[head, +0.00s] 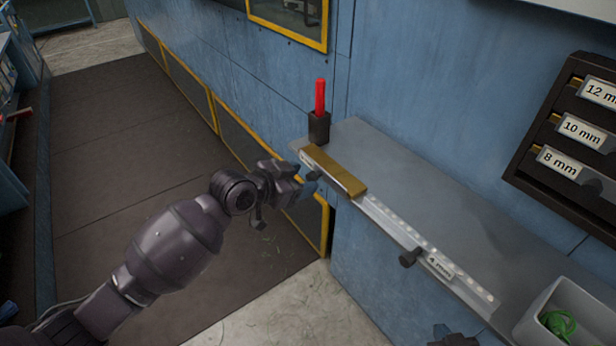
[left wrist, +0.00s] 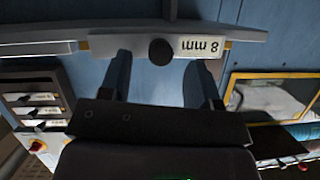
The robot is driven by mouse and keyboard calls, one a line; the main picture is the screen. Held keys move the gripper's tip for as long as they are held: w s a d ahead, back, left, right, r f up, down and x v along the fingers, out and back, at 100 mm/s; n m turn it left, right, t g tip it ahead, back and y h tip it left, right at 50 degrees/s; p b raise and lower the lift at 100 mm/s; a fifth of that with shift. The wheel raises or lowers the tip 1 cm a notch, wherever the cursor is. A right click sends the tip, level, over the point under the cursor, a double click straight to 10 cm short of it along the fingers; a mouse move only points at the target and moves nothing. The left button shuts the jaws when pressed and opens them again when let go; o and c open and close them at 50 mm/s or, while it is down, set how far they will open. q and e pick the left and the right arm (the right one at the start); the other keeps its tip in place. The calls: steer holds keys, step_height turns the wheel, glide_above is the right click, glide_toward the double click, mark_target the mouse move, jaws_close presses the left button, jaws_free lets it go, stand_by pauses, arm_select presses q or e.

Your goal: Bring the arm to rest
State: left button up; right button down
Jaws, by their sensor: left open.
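My left arm reaches in from the lower left in the head view. Its gripper (head: 303,182) is at the far left end of the grey shelf's front edge (head: 465,285). In the left wrist view, the two fingers of my left gripper (left wrist: 160,80) stand apart with nothing held between them. A round black knob (left wrist: 160,52) and an upside-down "8 mm" label (left wrist: 202,47) show beyond the gap; I cannot tell whether the fingers touch the knob. A dark piece at the bottom edge of the head view seems to be my right gripper (head: 441,335), mostly cut off.
A brass-coloured bar (head: 338,172) lies on the shelf near a black holder (head: 319,127) with a red stick (head: 320,96). Another knob (head: 410,257) projects from the shelf front. A labelled rack (head: 565,150) and grey bin (head: 590,300) are at right. Floor at left is clear.

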arm_select(q)
steer(key=v, duration=0.7)
steer(key=shift+s+a+r, duration=0.2)
steer(key=shift+a+r, duration=0.05)
